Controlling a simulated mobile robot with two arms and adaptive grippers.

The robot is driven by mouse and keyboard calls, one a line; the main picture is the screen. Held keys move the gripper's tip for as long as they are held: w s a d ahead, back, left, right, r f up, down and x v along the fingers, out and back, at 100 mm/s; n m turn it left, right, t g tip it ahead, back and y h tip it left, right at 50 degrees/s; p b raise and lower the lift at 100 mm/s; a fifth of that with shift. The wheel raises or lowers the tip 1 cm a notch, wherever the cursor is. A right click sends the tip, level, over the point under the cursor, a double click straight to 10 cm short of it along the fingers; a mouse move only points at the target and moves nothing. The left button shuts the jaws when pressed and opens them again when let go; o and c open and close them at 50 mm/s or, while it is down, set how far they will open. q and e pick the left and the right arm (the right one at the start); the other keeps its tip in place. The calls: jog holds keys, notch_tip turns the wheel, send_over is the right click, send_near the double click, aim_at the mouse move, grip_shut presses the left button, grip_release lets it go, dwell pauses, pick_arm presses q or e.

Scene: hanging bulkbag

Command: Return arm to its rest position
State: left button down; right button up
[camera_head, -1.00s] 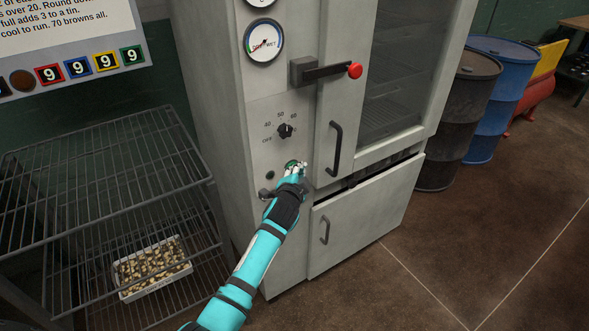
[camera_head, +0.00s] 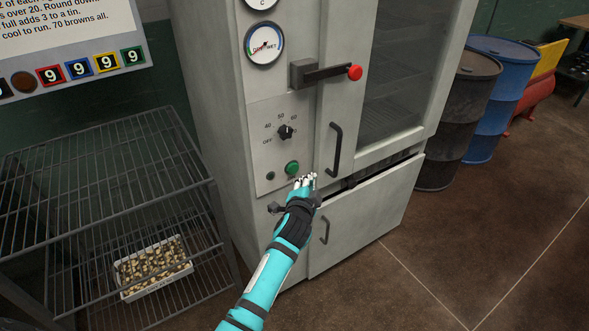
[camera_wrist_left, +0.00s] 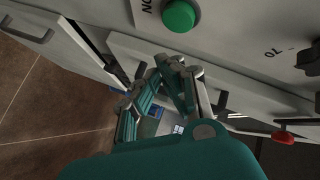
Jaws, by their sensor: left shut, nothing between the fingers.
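My left gripper (camera_head: 306,181) is shut and empty in front of the grey cabinet, below and a little right of the green button (camera_head: 292,168). Its teal arm (camera_head: 268,279) reaches up from the bottom of the head view. In the left wrist view, my gripper's fingers (camera_wrist_left: 168,72) are close together just below the green button (camera_wrist_left: 179,15) and apart from it. My right gripper is in neither view.
The grey cabinet (camera_head: 212,90) has a black dial (camera_head: 285,131), a red-knobbed lever (camera_head: 355,72) and door handles. A wire rack (camera_head: 95,170) at left holds a white tray (camera_head: 158,291) of pale pieces. Dark and blue drums (camera_head: 455,120) stand at right. Floor is clear at lower right.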

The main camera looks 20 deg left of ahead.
pick_arm(q)
jog(key=shift+s+d, duration=0.55)
jog(key=shift+d, duration=0.15)
jog(key=s+f+n+g+h, duration=0.1)
jog(key=s+f+g, duration=0.1)
jog(key=s+f, duration=0.75)
jog(key=s+f+n+g+h, duration=0.1)
jog(key=s+f+g, duration=0.3)
jog(key=f, duration=1)
jog(key=s+f+n+g, duration=0.1)
jog(key=s+f, duration=0.7)
jog(key=f, duration=0.3)
jog(key=s+a+f+n+g, duration=0.1)
jog(key=s+f, duration=0.4)
jog(key=s, duration=0.7)
jog(key=s+a+f+n+g, duration=0.2)
jog(key=s+f, duration=0.3)
jog(key=s, duration=0.8)
jog(key=s+a+f+n+g, duration=0.1)
jog(key=s+a+f+g, duration=0.2)
jog(key=s, duration=0.9)
notch_tip(320, 180, down, 3)
jog(key=shift+s+r+n+g, duration=0.2)
jog(key=shift+n+g, duration=0.1)
jog(key=shift+g, duration=0.3)
